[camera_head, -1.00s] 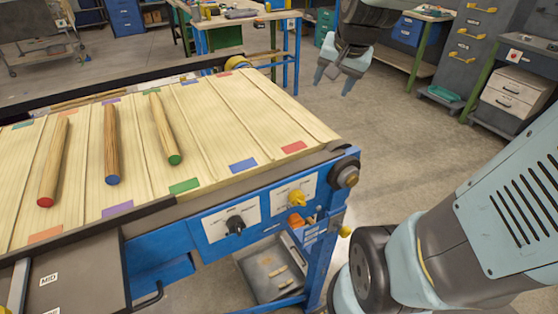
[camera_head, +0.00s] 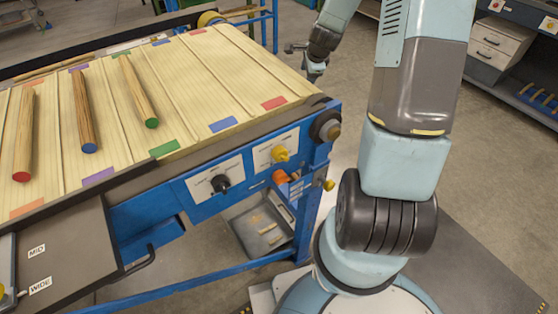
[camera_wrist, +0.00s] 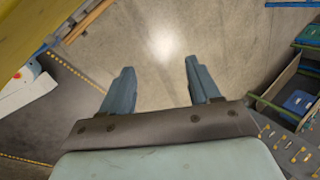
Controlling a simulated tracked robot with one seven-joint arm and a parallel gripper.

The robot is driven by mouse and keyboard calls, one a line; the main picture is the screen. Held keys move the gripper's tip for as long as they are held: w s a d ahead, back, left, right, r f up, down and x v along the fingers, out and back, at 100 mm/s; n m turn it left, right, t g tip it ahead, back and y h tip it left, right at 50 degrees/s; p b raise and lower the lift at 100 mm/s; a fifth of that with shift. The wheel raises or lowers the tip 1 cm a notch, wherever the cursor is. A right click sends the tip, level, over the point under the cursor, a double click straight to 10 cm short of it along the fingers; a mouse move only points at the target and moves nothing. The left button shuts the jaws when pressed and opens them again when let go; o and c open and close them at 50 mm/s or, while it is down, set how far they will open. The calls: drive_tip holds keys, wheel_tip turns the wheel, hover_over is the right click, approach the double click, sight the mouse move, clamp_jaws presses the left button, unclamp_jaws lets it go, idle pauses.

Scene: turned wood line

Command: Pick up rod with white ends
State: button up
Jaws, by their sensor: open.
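Three wooden rods lie side by side on the slatted wooden bed in the head view. One has a red end (camera_head: 23,135), one a blue end (camera_head: 84,115), one a green end (camera_head: 137,91). No rod with white ends shows in either view. My gripper (camera_head: 304,58) is off the right edge of the bed, well away from the rods, and partly hidden in the head view. In the wrist view my gripper (camera_wrist: 157,80) is open and empty, with bare floor between and beyond its fingers.
The wooden bed (camera_head: 238,76) has coloured tabs along its edges, and its right part is clear. A blue frame with knob panels (camera_head: 218,183) runs along its front. A grey tray with small wooden pieces (camera_head: 262,232) sits beneath. A drawer cabinet (camera_head: 500,46) stands at the back right.

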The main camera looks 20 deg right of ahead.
drive_tip(key=a+f+m, duration=0.2)
drive_tip(key=f+m, duration=0.2)
drive_tip(key=f, duration=0.9)
drive_tip(key=a+f+m+y, duration=0.1)
drive_tip(key=a+f+m, duration=0.2)
drive_tip(key=f, duration=1)
drive_tip(key=s+a+f+m, duration=0.1)
drive_tip(key=f+m, duration=0.5)
drive_tip(key=f, duration=0.7)
drive_tip(key=shift+a+f+y, duration=0.3)
drive_tip(key=shift+a, duration=0.6)
drive_tip(key=shift+w+x, duration=0.25)
drive_tip(key=shift+x, duration=2.6)
drive_tip(key=shift+r, duration=0.15)
drive_tip(key=shift+a, duration=0.1)
drive_tip(key=shift+c, duration=0.3)
clamp_jaws()
